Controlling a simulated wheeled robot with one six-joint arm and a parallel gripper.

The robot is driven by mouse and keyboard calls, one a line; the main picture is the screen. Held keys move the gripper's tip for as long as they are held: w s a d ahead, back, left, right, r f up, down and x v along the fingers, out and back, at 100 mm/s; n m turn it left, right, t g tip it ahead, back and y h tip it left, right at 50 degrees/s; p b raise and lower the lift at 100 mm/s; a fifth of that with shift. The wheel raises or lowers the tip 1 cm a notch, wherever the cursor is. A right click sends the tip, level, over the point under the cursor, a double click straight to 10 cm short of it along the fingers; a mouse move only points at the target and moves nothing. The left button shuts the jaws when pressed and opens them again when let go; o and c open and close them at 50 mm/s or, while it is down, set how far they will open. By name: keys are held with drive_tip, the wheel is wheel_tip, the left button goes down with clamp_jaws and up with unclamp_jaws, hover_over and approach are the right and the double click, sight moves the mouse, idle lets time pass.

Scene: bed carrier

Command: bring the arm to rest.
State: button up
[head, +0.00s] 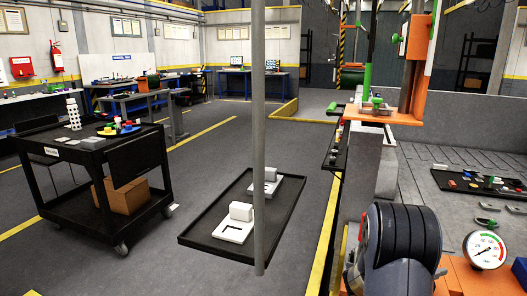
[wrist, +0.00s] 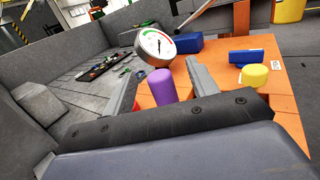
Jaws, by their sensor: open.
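My gripper (wrist: 161,72) shows in the wrist view with its two grey fingers spread apart. Nothing is held between them. A purple cylinder (wrist: 160,85) stands on the orange deck (wrist: 224,100), in line with the gap between the fingers; I cannot tell how far beyond the fingertips it is. In the head view, a dark, ribbed part of my arm (head: 402,235) shows at the lower right, and the fingers cannot be made out there.
A pressure gauge (wrist: 155,46) stands close beyond the fingers; it also shows in the head view (head: 485,250). A yellow cylinder (wrist: 254,76) and blue blocks (wrist: 246,57) sit on the deck. A black cart (head: 92,180) and low black tray (head: 203,243) stand left on open floor.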

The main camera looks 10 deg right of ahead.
wheel_tip(320, 180, up, 3)
drive_tip(key=shift+a+f+p, duration=0.1)
drive_tip(key=shift+a+p, duration=0.05)
drive_tip(key=shift+p, duration=0.6)
drive_tip(key=shift+a, duration=0.1)
